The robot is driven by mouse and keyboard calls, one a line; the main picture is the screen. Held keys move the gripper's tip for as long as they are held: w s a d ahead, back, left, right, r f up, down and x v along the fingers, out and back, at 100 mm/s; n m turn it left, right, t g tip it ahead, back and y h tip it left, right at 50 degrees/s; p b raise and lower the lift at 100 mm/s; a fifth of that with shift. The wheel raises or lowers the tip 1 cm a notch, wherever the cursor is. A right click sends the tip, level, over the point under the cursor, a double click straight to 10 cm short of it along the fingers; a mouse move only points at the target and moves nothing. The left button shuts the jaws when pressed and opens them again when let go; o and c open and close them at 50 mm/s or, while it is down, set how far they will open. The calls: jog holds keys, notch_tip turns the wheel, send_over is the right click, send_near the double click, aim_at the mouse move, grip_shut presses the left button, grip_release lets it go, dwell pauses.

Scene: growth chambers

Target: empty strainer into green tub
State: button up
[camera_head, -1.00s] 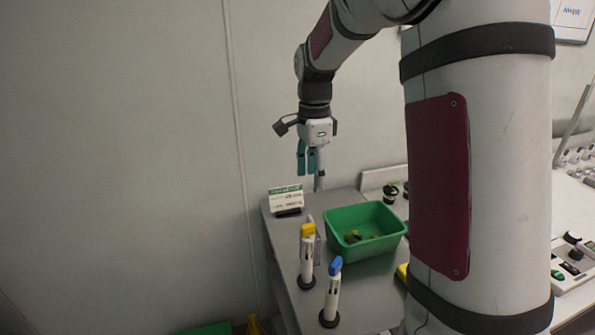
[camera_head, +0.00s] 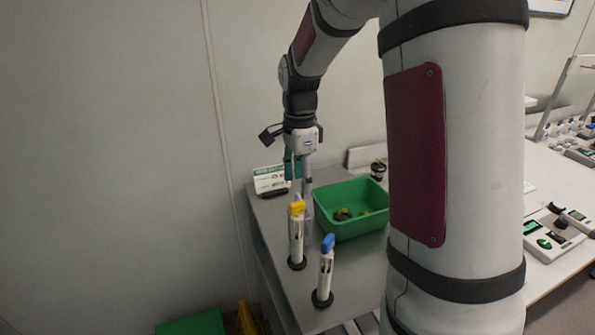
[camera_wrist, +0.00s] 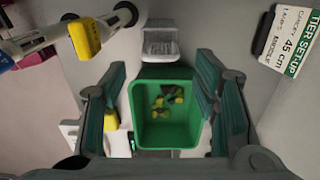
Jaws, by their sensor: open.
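The green tub (camera_head: 360,226) stands on the grey bench with several small dark and yellow-green pieces on its floor. It also shows between my fingers in the wrist view (camera_wrist: 142,142). A pale grey, see-through, basket-like piece (camera_wrist: 160,45), perhaps the strainer, is beside the tub at the top of the wrist view. In the head view it is small and partly hidden behind the yellow-topped stand. My gripper (camera_head: 297,172) points down above the bench, near the tub's far left corner. Its teal fingers are apart with nothing between them (camera_wrist: 162,95).
A yellow-topped white stand (camera_head: 297,240) and a blue-topped one (camera_head: 325,275) stand at the bench's front left. A sign (camera_head: 270,180) stands behind my gripper, near the wall. A small dark pot (camera_head: 378,170) is behind the tub. My arm hides the bench further right.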

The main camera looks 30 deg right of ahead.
aim_at(299, 196)
jog(key=shift+f+b, duration=0.7)
jog(key=shift+f, duration=1.3)
jog(key=c, duration=1.2)
jog(key=shift+r+p, duration=1.75)
jog(key=shift+r, duration=2.25)
